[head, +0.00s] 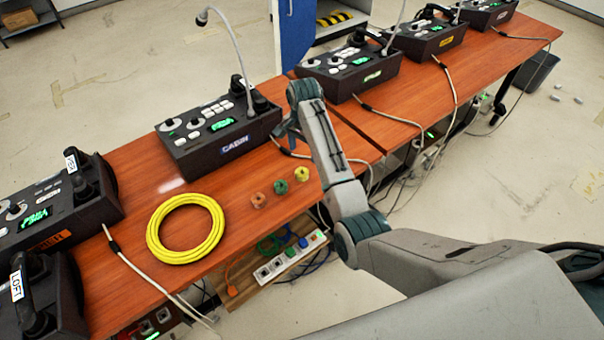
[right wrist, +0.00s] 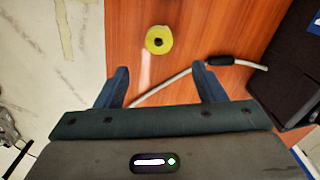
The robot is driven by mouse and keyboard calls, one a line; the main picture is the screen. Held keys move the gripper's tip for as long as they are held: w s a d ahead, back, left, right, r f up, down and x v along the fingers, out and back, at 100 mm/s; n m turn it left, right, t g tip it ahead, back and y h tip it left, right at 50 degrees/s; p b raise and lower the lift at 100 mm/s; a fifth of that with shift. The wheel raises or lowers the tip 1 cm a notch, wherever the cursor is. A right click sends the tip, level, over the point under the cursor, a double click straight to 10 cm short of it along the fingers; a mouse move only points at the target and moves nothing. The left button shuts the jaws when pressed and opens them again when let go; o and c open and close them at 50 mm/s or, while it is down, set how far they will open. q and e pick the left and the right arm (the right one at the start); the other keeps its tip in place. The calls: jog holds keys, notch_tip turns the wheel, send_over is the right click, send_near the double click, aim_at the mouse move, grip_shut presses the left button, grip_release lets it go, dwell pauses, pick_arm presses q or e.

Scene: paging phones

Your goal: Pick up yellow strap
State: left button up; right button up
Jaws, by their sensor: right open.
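A small rolled yellow strap (head: 301,175) lies on the red-brown table (head: 232,265) near its front edge. It is the rightmost of three small rolls, beside a green roll (head: 280,187) and an orange-brown roll (head: 258,200). The right wrist view shows the yellow strap (right wrist: 158,32) ahead of the fingertips and roughly centred between them. My right gripper (head: 281,131) is over the table, behind the strap in the head view; its fingers are apart and empty in the right wrist view (right wrist: 163,78). My left gripper is out of view.
A large yellow cable coil (head: 180,257) lies left of the rolls. The dark CABIN phone console (head: 225,150) stands behind them. A pale cable (right wrist: 180,75) crosses the table near my right fingers. A power strip (head: 290,257) sits below the table edge.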

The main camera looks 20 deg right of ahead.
aim_at(302, 172)
notch_tip(302, 172, down, 3)
jog(key=shift+f, duration=0.2)
jog(key=f, duration=0.1)
jog(key=f+p, duration=0.1)
jog(key=f, duration=0.1)
jog(key=f+p, duration=0.1)
jog(key=shift+s+a+f, duration=0.3)
jog(key=shift+f, duration=0.45)
jog(key=c, duration=1.1)
